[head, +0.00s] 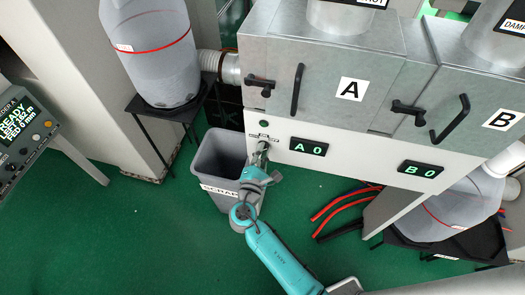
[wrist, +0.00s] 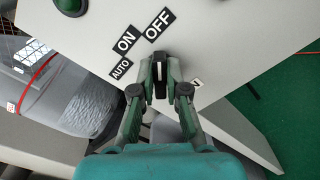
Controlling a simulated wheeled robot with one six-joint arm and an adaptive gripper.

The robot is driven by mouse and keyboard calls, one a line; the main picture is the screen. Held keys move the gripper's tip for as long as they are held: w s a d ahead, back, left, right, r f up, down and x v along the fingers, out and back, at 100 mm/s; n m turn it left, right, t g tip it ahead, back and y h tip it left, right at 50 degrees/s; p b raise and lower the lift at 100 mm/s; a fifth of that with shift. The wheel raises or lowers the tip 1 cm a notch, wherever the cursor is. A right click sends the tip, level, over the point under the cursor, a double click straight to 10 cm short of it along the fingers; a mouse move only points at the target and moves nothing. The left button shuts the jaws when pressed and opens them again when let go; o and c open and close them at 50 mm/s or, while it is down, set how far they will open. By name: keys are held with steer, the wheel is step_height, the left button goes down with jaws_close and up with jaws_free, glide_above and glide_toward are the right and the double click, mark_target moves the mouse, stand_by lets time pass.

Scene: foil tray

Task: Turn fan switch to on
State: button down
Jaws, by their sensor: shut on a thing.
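The fan switch (wrist: 160,73) is a small dark knob with a light mark on the white panel under the A cabinet. AUTO, ON and OFF labels (wrist: 126,42) sit beside it in the wrist view. My gripper (wrist: 160,80) is shut on the switch, one finger on each side. In the head view my gripper (head: 262,150) reaches the panel left of the A 0 display and hides the switch.
A green button (head: 263,123) is just above the switch. A grey scrap bin (head: 218,155) stands below and left of my gripper. Handles (head: 297,90) and latches stick out of the cabinet above. Red hoses (head: 340,205) lie on the green floor at right.

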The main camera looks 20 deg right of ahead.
steer(key=shift+m, duration=0.3)
steer(key=shift+s+f+m, duration=0.1)
steer(key=shift+f+m, duration=0.05)
steer(key=shift+m, duration=1.9)
steer(key=shift+f+m, duration=0.1)
steer(key=shift+m, duration=1.95)
steer(key=c, duration=1.2)
jaws_free()
steer(key=v, duration=1.2)
steer(key=shift+d, duration=0.1)
